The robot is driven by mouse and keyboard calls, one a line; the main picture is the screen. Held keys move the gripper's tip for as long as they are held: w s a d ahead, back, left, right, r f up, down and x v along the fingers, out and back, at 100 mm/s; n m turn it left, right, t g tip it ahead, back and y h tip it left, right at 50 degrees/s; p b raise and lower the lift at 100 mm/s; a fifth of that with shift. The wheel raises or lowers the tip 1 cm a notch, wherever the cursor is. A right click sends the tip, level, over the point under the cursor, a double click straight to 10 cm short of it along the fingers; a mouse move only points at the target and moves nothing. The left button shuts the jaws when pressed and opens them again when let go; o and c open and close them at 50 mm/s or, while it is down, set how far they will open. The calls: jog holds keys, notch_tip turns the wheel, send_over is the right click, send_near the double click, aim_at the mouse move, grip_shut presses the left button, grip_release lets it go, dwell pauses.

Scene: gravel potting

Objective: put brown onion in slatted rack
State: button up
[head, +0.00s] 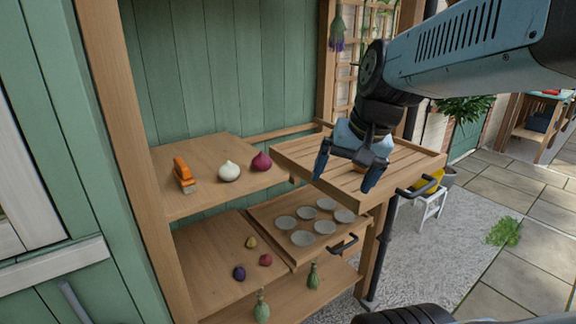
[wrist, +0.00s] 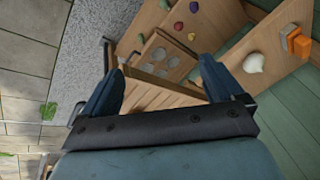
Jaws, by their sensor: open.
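The slatted rack (head: 413,161) is a shallow wooden tray with slats at the right of the upper shelf. My gripper (head: 344,184) is over it, pointing down, with its blue fingers spread apart. In the wrist view, my gripper (wrist: 161,66) is open, with nothing held between the fingertips, and part of the slatted rack (wrist: 150,97) shows beyond them. A small brownish patch shows behind the gripper in the head view; it may be the brown onion, but I cannot tell. No brown onion is clear in the wrist view.
A white onion (head: 229,172), a red onion (head: 262,161) and an orange tool (head: 183,174) sit on the upper shelf, left of the rack. Below, a pull-out tray (head: 286,262) holds several pale dishes. Small coloured items lie on the lower shelf (head: 215,255).

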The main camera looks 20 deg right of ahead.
jog(key=s+n, duration=0.1)
jog(key=r+n+t+h, duration=0.1)
jog(key=n, duration=0.1)
jog(key=s+n, duration=0.1)
jog(key=shift+s+a+r+t, duration=0.3)
jog(key=shift+a+r+t, duration=0.05)
jog(key=shift+a+t, duration=0.05)
